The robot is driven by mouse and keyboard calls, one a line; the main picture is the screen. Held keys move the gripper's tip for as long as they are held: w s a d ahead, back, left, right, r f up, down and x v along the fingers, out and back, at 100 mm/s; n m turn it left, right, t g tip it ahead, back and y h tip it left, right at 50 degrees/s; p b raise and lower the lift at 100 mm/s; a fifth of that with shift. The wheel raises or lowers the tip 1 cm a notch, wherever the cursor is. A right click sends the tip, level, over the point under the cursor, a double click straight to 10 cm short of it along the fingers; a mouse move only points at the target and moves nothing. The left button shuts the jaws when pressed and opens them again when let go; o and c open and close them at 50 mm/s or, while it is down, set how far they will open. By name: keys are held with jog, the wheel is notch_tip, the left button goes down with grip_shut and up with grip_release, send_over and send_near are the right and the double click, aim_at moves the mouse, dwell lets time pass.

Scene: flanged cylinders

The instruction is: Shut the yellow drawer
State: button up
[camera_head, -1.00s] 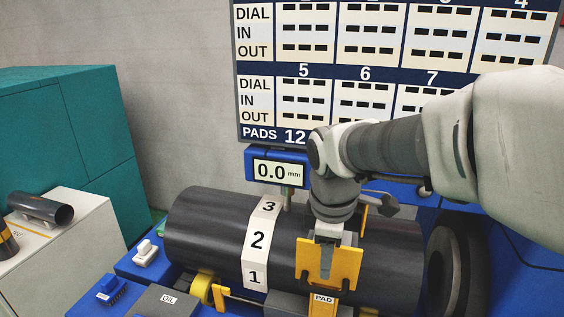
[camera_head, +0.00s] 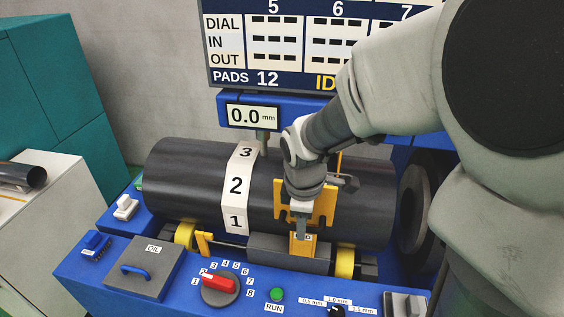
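A yellow block (camera_head: 302,250) sits at the front of the grey housing below the dark cylinder; in the earlier frame it carries a PAD label. It looks like the yellow drawer, but I cannot tell how far out it is. My gripper (camera_head: 302,234) points down at its top and covers most of the label. I cannot tell whether it touches the block or whether its fingers are apart. A yellow forked plate (camera_head: 324,207) shows behind the gripper against the dark cylinder (camera_head: 190,188).
A grey lidded OIL box (camera_head: 147,262), a red selector knob (camera_head: 219,283) and a green RUN button (camera_head: 277,294) line the blue front panel. A yellow roller (camera_head: 345,262) is close right of the housing. A 0.0 mm display (camera_head: 252,117) stands behind the cylinder.

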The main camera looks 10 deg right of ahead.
grip_shut()
dwell(1.2)
